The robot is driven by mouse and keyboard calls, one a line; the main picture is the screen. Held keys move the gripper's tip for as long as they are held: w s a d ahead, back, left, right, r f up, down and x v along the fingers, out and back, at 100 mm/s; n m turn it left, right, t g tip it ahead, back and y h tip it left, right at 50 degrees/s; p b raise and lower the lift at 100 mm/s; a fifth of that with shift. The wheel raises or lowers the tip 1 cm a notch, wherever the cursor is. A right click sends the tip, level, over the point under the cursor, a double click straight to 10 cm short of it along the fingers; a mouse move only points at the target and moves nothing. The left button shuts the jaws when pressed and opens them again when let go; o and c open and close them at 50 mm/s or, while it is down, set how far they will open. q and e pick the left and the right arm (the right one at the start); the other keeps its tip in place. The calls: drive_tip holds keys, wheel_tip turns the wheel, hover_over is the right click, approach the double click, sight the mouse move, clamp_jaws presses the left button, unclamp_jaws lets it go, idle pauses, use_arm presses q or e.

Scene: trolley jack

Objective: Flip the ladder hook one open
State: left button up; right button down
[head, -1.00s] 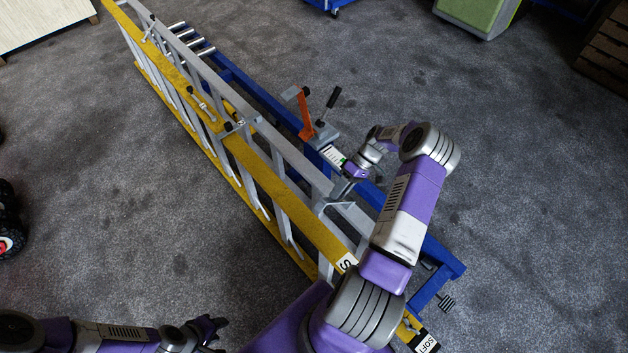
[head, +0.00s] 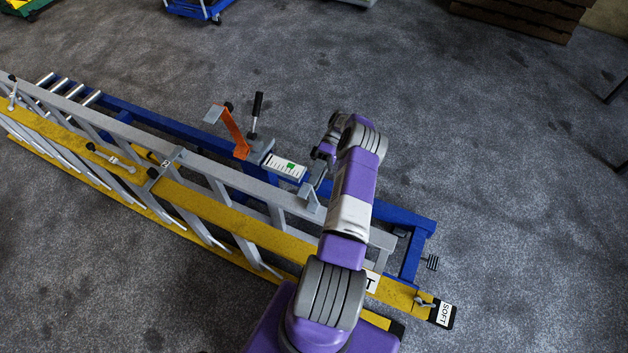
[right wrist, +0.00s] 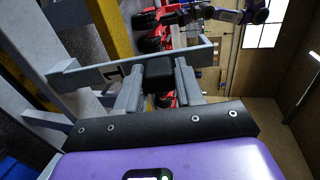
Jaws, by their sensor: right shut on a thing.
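The ladder hook one, a grey flat bar marked "1" (right wrist: 118,71), runs across the upper part of the right wrist view. Its black grip block (right wrist: 159,76) sits between the fingers of my right gripper (right wrist: 158,88), which is shut on it. In the head view the hook's grey bracket (head: 309,198) shows at the ladder's rail, and my right gripper (head: 321,172) is beside it, partly hidden by my arm. The yellow and grey ladder (head: 215,211) lies lengthwise along the blue frame. My left arm (right wrist: 232,14) shows small in the right wrist view; its finger state is unclear.
A second bracket marked "2" (head: 164,165) is farther left on the ladder. An orange lever (head: 236,135) and a black-handled lever (head: 256,112) stand on the blue frame (head: 372,208). Red machinery (right wrist: 150,30) is in the wrist view's background.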

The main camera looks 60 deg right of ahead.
drive_tip(key=c, duration=0.8)
unclamp_jaws()
drive_tip(key=o, duration=0.3)
drive_tip(key=r+p, duration=0.4)
drive_tip(key=r, duration=0.1)
drive_tip(key=r+p, duration=0.2)
drive_tip(key=r, duration=0.1)
drive_tip(key=shift+w+d+r, duration=0.15)
drive_tip(key=shift+d, duration=0.2)
drive_tip(key=shift+a+r+p, duration=0.2)
drive_tip(key=shift+r+p, duration=0.3)
drive_tip(key=shift+a+r+p, duration=0.2)
drive_tip(key=shift+r+p, duration=0.3)
drive_tip(key=c, duration=0.3)
drive_tip(key=shift+d+f, duration=0.15)
drive_tip(key=shift+d, duration=0.05)
drive_tip(key=shift+s+a, duration=0.15)
drive_tip(key=shift+s, duration=0.05)
